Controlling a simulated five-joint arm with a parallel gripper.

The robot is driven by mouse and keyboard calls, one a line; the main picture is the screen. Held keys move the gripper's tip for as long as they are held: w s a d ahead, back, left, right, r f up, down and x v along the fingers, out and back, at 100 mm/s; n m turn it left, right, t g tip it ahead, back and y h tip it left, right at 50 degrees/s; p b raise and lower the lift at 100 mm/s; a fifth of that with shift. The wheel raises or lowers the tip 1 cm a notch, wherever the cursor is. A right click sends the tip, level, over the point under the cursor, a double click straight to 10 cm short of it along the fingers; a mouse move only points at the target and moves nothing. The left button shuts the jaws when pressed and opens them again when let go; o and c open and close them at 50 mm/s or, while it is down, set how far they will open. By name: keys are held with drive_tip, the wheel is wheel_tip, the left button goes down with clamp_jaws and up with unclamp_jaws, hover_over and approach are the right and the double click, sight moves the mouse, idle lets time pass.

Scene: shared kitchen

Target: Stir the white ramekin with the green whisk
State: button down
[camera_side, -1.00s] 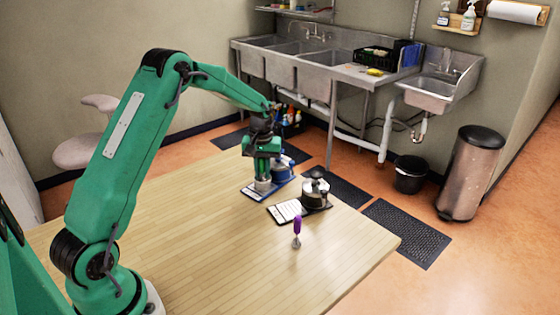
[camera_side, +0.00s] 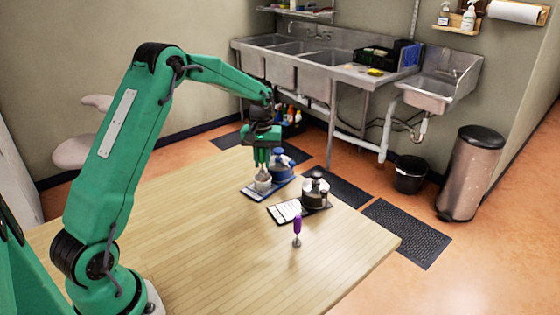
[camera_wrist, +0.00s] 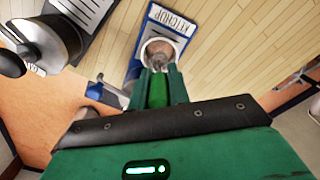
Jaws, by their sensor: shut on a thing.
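The white ramekin (camera_side: 262,183) stands upright on a blue-edged card near the table's far side. It also shows in the wrist view (camera_wrist: 177,46), from above, with brownish contents inside. My gripper (camera_side: 262,163) is directly above it, pointing down. In the wrist view my gripper (camera_wrist: 160,74) is shut on the green whisk (camera_wrist: 159,62). The whisk's grey wire head is over the ramekin's mouth. How deep the head reaches is hard to tell, and in the side view the green handle blends with my green fingers.
The blue-edged card (camera_wrist: 137,66) is marked KETCHUP. A blue pot (camera_side: 281,165) stands close behind the ramekin. A purple-handled tool (camera_side: 297,226) stands nearer. The front left of the table is clear.

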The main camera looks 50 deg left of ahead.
sight(263, 150)
drive_tip(key=shift+r, duration=1.5)
drive_tip(key=shift+d+r, duration=0.1)
drive_tip(key=shift+d, duration=0.05)
drive_tip(key=shift+s+d+r, duration=0.1)
drive_tip(key=shift+d+r, duration=0.05)
drive_tip(key=shift+d, duration=0.05)
drive_tip(key=s+d+r+m, duration=0.4)
drive_tip(key=s+d, duration=0.1)
drive_tip(key=d, duration=0.3)
drive_tip(key=s+d+r+m, duration=0.3)
drive_tip(key=s+d+m, duration=0.2)
drive_tip(key=d, duration=0.4)
drive_tip(key=shift+r, duration=0.35)
